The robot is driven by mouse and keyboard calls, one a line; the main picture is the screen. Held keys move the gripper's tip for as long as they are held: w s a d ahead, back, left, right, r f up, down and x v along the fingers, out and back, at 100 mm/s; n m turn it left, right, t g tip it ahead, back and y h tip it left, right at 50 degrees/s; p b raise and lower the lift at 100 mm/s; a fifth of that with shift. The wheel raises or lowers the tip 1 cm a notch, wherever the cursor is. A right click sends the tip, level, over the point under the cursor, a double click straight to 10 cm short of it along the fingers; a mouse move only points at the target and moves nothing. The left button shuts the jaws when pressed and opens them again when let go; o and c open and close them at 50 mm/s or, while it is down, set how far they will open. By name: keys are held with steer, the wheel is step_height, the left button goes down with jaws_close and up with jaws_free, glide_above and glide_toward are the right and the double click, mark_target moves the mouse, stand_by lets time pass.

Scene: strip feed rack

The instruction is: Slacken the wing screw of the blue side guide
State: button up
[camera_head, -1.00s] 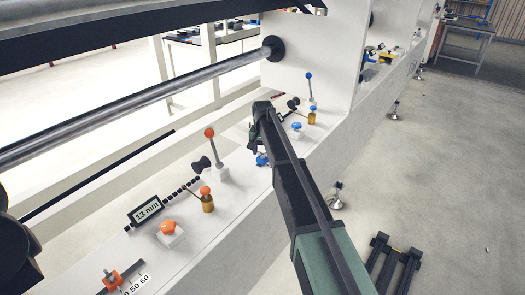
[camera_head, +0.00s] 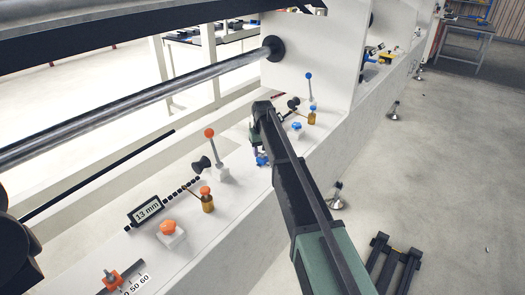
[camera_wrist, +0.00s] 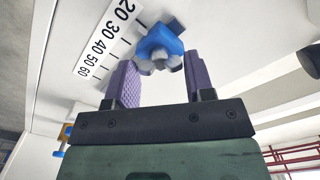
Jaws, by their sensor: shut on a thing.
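The blue side guide (camera_wrist: 158,40) sits by a white scale marked 20 to 60 (camera_wrist: 105,38) in the wrist view. Its grey wing screw (camera_wrist: 160,60) faces my gripper. The purple-padded fingers of my gripper (camera_wrist: 161,66) stand on either side of the screw and are shut on it. In the head view the blue guide (camera_head: 262,160) shows as a small blue spot below my gripper (camera_head: 256,150), mostly hidden by my arm.
An orange guide (camera_head: 110,276) with its own scale is at the near left. An orange-topped lever (camera_head: 213,148), an orange knob (camera_head: 168,229), a 13 mm display (camera_head: 147,209), a blue-topped lever (camera_head: 309,85) and a blue knob (camera_head: 297,126) stand on the white beam. A steel roller (camera_head: 150,100) runs alongside.

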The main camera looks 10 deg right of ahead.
mark_target(263, 152)
steer(key=o, duration=0.9)
step_height(263, 152, up, 11)
steer(key=p, duration=1)
steer(key=shift+f+p, duration=0.1)
steer(key=shift+p, duration=0.3)
steer(key=shift+m, duration=0.6)
steer(key=s+r+p, duration=0.2)
steer(key=s, duration=1)
steer(key=s+r+p, duration=0.1)
steer(key=s, duration=1.2)
steer(key=s+r+p, duration=0.2)
steer(key=s, duration=1.1)
steer(key=shift+d+r+p, duration=0.15)
steer(key=shift+r+p, duration=0.2)
